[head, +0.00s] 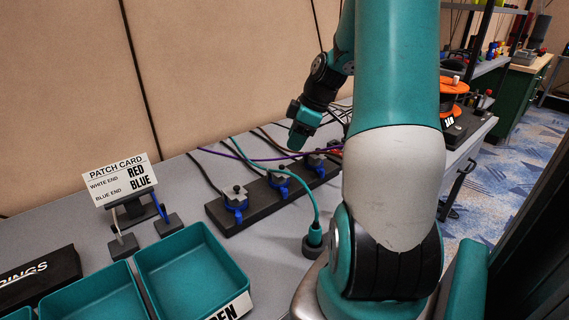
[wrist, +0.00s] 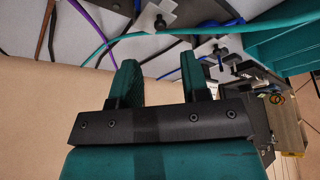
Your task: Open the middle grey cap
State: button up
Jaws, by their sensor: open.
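A black strip (head: 250,212) on the grey bench carries three sockets with blue levers and grey caps. The middle grey cap (head: 277,171) sits on the middle socket, between the left cap (head: 235,190) and the right cap (head: 314,159). My gripper (head: 297,142) hangs above and behind the strip, near the middle and right sockets, apart from the caps. In the wrist view my gripper (wrist: 158,66) has its two green fingers spread with nothing between them. Two socket units show beyond the fingers there; I cannot tell which is the middle one.
A teal cable (head: 307,190) loops over the strip to a plug in a round holder (head: 313,242). Purple and dark cables run behind. A patch card (head: 119,180) stands at left, near teal bins (head: 190,262). My arm hides the bench at right.

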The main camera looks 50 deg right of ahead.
aim_at(280, 169)
jog(key=x, duration=0.7)
jog(key=shift+w+a+f, duration=0.1)
jog(key=shift+w+f, duration=0.05)
jog(key=shift+f, duration=0.15)
grip_shut()
